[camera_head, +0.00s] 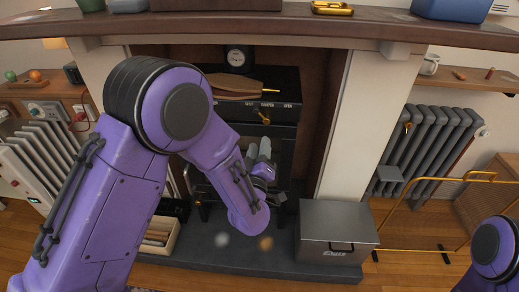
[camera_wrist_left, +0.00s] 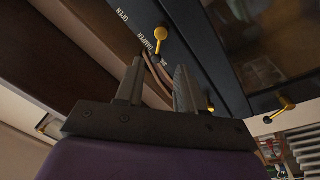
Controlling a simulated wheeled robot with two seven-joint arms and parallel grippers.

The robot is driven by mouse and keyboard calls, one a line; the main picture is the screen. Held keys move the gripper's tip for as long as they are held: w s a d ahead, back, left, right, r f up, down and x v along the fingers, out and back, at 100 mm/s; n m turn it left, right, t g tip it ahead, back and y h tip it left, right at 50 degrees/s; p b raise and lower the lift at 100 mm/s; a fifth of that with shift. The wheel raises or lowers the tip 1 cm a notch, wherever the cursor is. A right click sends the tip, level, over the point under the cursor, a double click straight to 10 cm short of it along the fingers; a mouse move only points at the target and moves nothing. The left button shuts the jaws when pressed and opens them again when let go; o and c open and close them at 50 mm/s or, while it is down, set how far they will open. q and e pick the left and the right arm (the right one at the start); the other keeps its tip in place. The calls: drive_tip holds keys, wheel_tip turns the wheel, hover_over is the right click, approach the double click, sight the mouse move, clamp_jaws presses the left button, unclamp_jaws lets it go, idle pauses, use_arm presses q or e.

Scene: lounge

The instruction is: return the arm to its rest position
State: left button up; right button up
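My purple left arm (camera_head: 85,215) reaches in from the left across the front of the dark stove (camera_head: 285,77). My left gripper (camera_head: 259,152) is in front of the stove, below its top panel. In the left wrist view, its two grey fingers (camera_wrist_left: 158,78) stand apart with nothing between them, so it is open and empty. The stove's labelled front edge and a brass knob (camera_wrist_left: 160,34) lie just beyond the fingertips. Of my right arm (camera_head: 494,250), only a purple part shows at the lower right; its gripper is out of view.
The mantel shelf (camera_head: 300,27) runs across the top, above my left arm. A grey metal box (camera_head: 337,225) stands on the hearth to the right. A brass rail (camera_head: 425,213) and a dark radiator (camera_head: 428,145) are further right. A white radiator (camera_head: 40,160) is at left.

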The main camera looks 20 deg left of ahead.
idle(0.4)
use_arm(q)
drive_tip(key=s+a+f+m+g+h+p, duration=0.1)
drive_tip(key=s+a+f+m+g+p, duration=0.1)
drive_tip(key=s+f+g, duration=0.35)
drive_tip(key=s+a+f+m+g+h+p, duration=0.1)
drive_tip(key=s+a+f+m+g+p, duration=0.1)
drive_tip(key=s+f, duration=0.6)
drive_tip(key=s+a+f+g+p, duration=0.2)
drive_tip(key=s+f+g, duration=0.2)
drive_tip(key=s, duration=0.6)
drive_tip(key=s+a+f+g+p, duration=0.3)
drive_tip(key=s+f+g, duration=0.1)
drive_tip(key=s, duration=0.7)
drive_tip(key=shift+s+a+f, duration=0.15)
drive_tip(key=shift+a+f, duration=0.15)
drive_tip(key=shift+f, duration=0.4)
